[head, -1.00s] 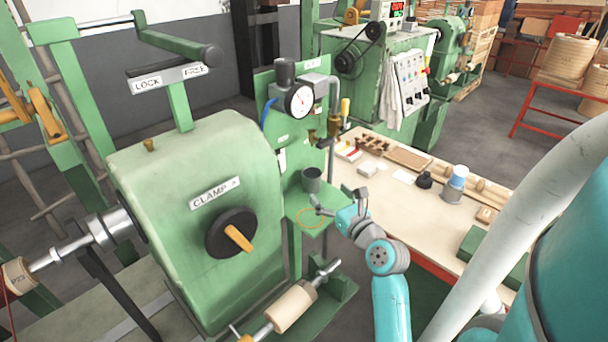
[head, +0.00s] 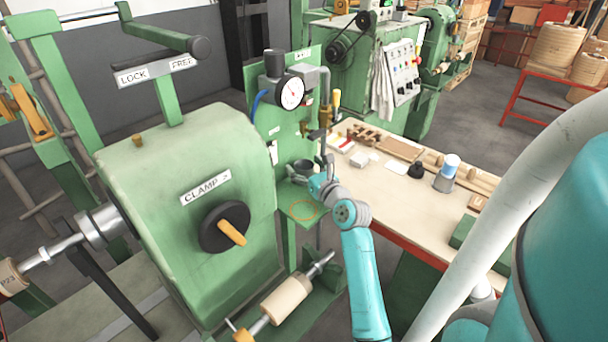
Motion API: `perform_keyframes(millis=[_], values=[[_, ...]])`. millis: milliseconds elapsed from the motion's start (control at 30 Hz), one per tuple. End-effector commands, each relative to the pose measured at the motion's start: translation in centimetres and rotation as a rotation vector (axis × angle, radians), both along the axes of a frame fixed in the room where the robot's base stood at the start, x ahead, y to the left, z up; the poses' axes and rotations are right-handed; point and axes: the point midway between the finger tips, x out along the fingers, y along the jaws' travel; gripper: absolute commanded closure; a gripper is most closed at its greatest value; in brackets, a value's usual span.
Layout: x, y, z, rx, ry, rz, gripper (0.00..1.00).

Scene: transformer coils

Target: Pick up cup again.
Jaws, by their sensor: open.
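The dark grey cup (head: 304,166) stands upright on the small green shelf (head: 303,211) of the green panel, below the dial gauge. Its lower part is partly hidden by my gripper (head: 298,175). My gripper is open and at the cup, reaching in from the right with its fingers around or beside the cup's body. I cannot tell whether the fingers touch it. An orange ring is marked on the shelf in front of the cup.
A pressure gauge (head: 291,93) and brass valve fittings stand on the panel above the shelf. The clamp machine (head: 185,200) fills the left. A workbench (head: 400,208) at right holds a blue-topped container (head: 449,172), a dark pot and small blocks.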

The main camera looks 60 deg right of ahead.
Motion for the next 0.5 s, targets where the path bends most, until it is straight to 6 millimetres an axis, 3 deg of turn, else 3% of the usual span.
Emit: perform_keyframes(millis=[267,500], values=[[0.25,-0.13,-0.05,0.001,0.001,0.0,0.12],[0.24,-0.13,-0.05,0.0,0.001,0.0,0.72]])
